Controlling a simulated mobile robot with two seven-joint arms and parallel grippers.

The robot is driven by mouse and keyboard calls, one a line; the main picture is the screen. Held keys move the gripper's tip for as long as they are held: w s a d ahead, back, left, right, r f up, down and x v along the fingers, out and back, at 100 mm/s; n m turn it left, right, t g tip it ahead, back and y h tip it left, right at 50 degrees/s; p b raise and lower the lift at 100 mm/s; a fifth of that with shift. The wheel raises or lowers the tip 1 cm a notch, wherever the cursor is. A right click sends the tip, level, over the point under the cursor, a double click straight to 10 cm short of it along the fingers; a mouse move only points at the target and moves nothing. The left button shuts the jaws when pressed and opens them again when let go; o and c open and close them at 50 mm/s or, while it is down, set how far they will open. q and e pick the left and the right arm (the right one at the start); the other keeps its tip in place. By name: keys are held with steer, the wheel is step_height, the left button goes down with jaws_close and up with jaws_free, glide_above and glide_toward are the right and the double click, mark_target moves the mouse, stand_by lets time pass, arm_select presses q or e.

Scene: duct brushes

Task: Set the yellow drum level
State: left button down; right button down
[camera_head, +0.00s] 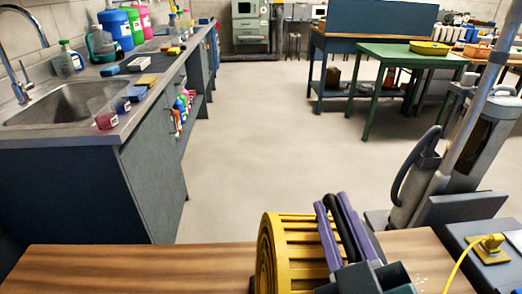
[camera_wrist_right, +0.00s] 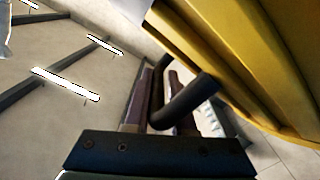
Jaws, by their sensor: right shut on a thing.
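The yellow drum (camera_head: 297,250) is ribbed and shows at the bottom middle of the head view, over the wooden table; its lower part is cut off. Its rounded rim faces left and its ribs run roughly sideways. In the right wrist view its yellow side (camera_wrist_right: 240,60) fills the upper right and looks slanted. My right gripper (camera_head: 332,202), with purple fingers, is at the drum's right side. It is shut on a black handle (camera_wrist_right: 185,103) beside the drum. I cannot tell whether the drum touches the table. My left gripper is not in view.
The wooden table (camera_head: 130,265) is bare left of the drum. A grey box with a yellow plug (camera_head: 490,248) and cord is at the right, near a grey upright machine (camera_head: 470,140). A sink counter (camera_head: 130,110) stands left. The floor (camera_head: 260,150) between is clear.

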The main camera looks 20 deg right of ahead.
steer(key=shift+w+a+n+p, duration=0.1)
steer(key=shift+a+n+p, duration=0.2)
steer(key=shift+a+n, duration=0.15)
steer(key=shift+a+f+n, duration=0.15)
steer(key=shift+a+n, duration=0.1)
steer(key=c, duration=1.1)
jaws_free()
steer(key=shift+o, duration=1.3)
steer(key=shift+w, duration=0.1)
steer(key=v, duration=1)
